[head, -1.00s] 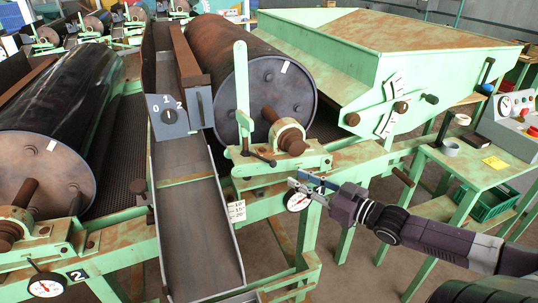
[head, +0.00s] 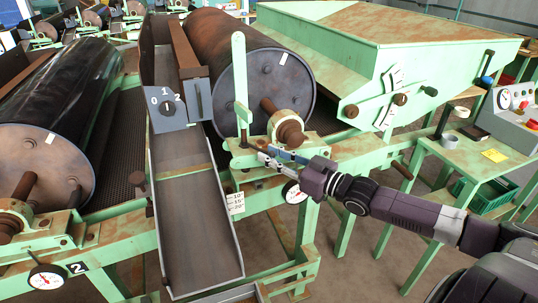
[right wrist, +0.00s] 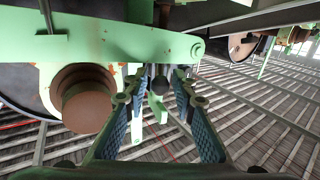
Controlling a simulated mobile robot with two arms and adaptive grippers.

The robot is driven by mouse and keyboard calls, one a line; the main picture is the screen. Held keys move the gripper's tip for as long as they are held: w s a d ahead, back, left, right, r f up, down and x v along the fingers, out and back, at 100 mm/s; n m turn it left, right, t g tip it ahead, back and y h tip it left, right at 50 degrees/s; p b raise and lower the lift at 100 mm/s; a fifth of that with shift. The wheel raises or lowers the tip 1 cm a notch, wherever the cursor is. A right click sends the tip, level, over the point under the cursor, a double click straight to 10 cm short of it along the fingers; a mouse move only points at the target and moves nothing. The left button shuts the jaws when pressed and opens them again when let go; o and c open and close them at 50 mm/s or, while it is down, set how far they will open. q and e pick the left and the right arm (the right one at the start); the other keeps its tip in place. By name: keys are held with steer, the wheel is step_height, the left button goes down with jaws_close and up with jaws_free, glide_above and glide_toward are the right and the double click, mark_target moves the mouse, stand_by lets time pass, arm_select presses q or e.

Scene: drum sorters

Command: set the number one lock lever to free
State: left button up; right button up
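The right drum (head: 250,88) has a bearing block (head: 290,140) on a green bracket in the head view. A short dark lever (head: 250,146) lies at the bracket's front, its end hidden by my right gripper (head: 263,154). In the right wrist view my right gripper (right wrist: 157,84) is open, its blue-padded fingers spread apart. A dark round knob (right wrist: 160,84) shows between the fingertips; I see no finger closed on it. I cannot read a lock marking on the lever. My left gripper is not in view.
A tall green post (head: 240,80) rises beside the bracket. A chute (head: 195,215) and a 0-1-2 selector panel (head: 168,108) lie left. The other drum (head: 45,150) has a 2 plate (head: 77,268).

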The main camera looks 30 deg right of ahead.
steer(key=shift+w+a, duration=0.2)
steer(key=shift+w, duration=0.35)
steer(key=shift+c, duration=0.4)
jaws_close()
